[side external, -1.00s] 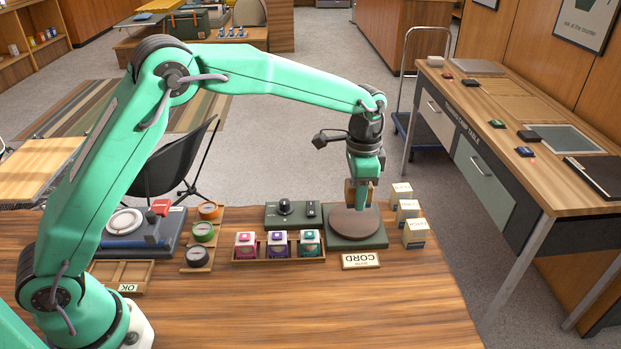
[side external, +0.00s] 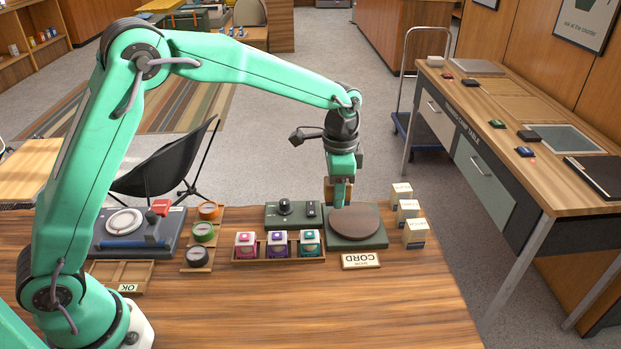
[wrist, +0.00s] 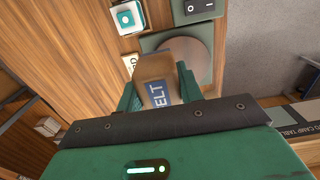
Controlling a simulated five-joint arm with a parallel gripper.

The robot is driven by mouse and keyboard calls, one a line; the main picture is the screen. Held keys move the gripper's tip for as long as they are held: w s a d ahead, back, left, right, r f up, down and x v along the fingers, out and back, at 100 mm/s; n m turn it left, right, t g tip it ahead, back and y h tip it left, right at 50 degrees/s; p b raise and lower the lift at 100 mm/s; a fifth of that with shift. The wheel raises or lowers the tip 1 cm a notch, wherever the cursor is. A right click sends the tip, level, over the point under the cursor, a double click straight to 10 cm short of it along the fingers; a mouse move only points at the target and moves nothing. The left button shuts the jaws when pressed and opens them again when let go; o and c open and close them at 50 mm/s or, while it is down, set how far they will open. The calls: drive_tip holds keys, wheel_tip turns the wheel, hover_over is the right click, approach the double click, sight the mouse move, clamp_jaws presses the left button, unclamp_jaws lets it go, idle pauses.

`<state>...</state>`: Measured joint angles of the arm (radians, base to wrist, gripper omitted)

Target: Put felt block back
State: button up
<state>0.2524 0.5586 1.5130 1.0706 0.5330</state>
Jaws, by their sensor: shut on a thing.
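The felt block (wrist: 157,75) is a tan block with a blue label reading "ELT" in the wrist view. My gripper (wrist: 160,98) is shut on it, with a green finger on each side. In the side view my gripper (side external: 340,196) points down at the left edge of the round brown disc (side external: 354,222) on a dark green base. The felt block shows there as a tan patch (side external: 328,190), partly hidden by the gripper. I cannot tell how far it is above the base.
A wooden rack (side external: 278,252) with three coloured cubes stands left of the base. A dark switch box (side external: 290,214) is behind it. Several cream boxes (side external: 413,232) stand to the right. A CORD sign (side external: 360,261) is in front. The front tabletop is clear.

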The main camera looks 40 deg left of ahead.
drive_tip(key=s+a, duration=0.3)
drive_tip(key=s, duration=0.1)
drive_tip(key=s+a, duration=0.3)
drive_tip(key=s, duration=0.1)
drive_tip(key=s+a, duration=0.3)
drive_tip(key=s, duration=0.1)
drive_tip(key=shift+f, duration=0.25)
drive_tip(key=shift+s+a+f, duration=0.1)
drive_tip(key=shift+s+a, duration=0.25)
drive_tip(key=shift+s, duration=0.2)
hover_over(248, 219)
wheel_tip(248, 219, down, 7)
drive_tip(key=shift+f, duration=2)
drive_tip(key=shift+f, duration=0.15)
drive_tip(key=o, duration=1)
drive_tip(key=shift+c, duration=0.2)
